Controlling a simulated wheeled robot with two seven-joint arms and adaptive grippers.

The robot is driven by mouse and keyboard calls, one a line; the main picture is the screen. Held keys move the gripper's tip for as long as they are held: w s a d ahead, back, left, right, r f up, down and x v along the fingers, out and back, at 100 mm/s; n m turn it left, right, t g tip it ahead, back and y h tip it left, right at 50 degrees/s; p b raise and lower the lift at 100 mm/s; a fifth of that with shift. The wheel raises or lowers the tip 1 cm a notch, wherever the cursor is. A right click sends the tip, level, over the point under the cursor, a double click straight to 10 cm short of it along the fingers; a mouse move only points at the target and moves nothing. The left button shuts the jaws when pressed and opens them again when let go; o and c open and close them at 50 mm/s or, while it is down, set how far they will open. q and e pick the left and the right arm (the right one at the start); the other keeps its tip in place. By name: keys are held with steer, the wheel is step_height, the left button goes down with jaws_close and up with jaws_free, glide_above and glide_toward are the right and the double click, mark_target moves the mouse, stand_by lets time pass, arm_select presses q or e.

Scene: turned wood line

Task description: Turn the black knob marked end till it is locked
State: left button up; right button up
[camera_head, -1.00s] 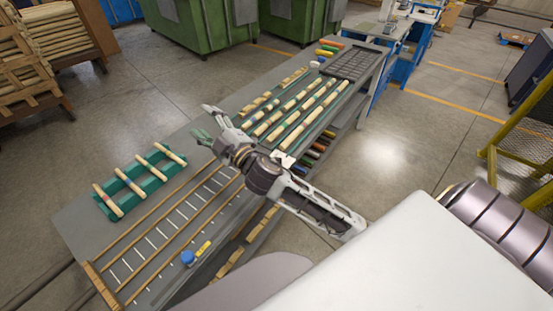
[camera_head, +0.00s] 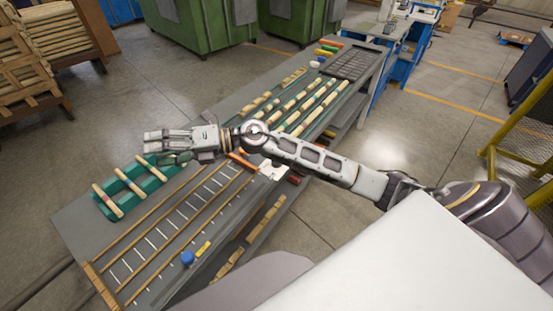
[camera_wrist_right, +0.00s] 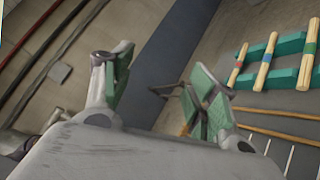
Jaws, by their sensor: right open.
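I cannot make out a black knob with a marking in either view. My right gripper (camera_head: 156,148) reaches in from the right across the workbench (camera_head: 75,222), pointing left. It is open and empty above the bench, by the far end of a green rack (camera_head: 133,182). In the right wrist view its two green-padded fingers (camera_wrist_right: 162,88) stand apart with nothing between them, and the green rack (camera_wrist_right: 286,78) shows to the right of them. My left gripper is in neither view.
Turned wooden rods lie across the green rack. A dark grid tray (camera_head: 352,64) is at the far end. Green bins stand behind.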

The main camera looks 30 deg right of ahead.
steer(key=d+f+n+g+h, duration=0.5)
steer(key=d+f+h, duration=0.3)
steer(key=d+f, duration=0.25)
steer(key=w+d+m+h, duration=0.1)
steer(key=d+h, duration=0.8)
steer(key=d, duration=1.4)
steer(key=shift+w+f+g+h, duration=0.3)
steer(key=shift+w+g, duration=0.1)
steer(key=shift+w, duration=0.35)
steer(key=shift+d, duration=0.1)
